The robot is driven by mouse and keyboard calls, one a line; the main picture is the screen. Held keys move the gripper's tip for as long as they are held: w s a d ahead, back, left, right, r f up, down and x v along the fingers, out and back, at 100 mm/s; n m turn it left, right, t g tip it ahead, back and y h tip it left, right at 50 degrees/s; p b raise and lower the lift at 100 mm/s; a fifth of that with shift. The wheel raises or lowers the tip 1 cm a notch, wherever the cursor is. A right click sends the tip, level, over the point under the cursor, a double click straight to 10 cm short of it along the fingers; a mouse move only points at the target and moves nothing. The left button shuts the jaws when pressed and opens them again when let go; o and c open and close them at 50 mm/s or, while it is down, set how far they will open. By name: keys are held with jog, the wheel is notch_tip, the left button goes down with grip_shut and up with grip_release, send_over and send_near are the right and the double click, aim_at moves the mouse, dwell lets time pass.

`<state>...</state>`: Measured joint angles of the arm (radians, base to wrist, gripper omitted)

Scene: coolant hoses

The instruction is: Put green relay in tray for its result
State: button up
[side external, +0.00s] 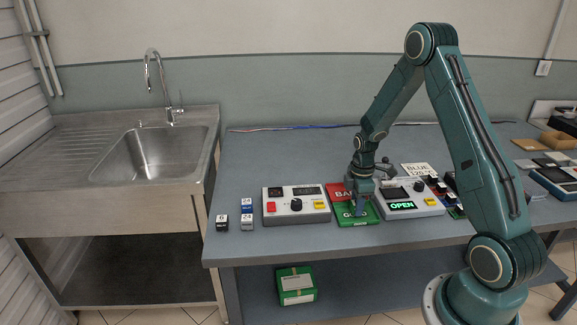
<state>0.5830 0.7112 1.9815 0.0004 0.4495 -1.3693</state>
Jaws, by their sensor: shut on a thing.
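My gripper (359,207) points down over the green tray (367,220), whose lettering begins "GO" and is partly covered. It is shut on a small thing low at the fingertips. The fingers mostly hide this thing, and I cannot make out its colour or whether it touches the tray. The red tray (338,192), with lettering starting "BA", lies just behind the green one and is partly hidden by my gripper. The tester (427,206) right of the trays shows "OPEN" in lit green letters.
Another box with a knob and buttons (296,206) stands left of the trays. Small black and blue blocks (247,208) stand at the bench's left end. A card reading "BLUE" (416,169) stands behind the tester. Dark blocks (440,188) sit to its right.

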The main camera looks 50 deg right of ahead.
jog(key=shift+f, duration=0.25)
jog(key=o, duration=1)
jog(key=shift+c, duration=0.2)
notch_tip(320, 180, up, 12)
jog(key=shift+r, duration=0.15)
dwell(0.6)
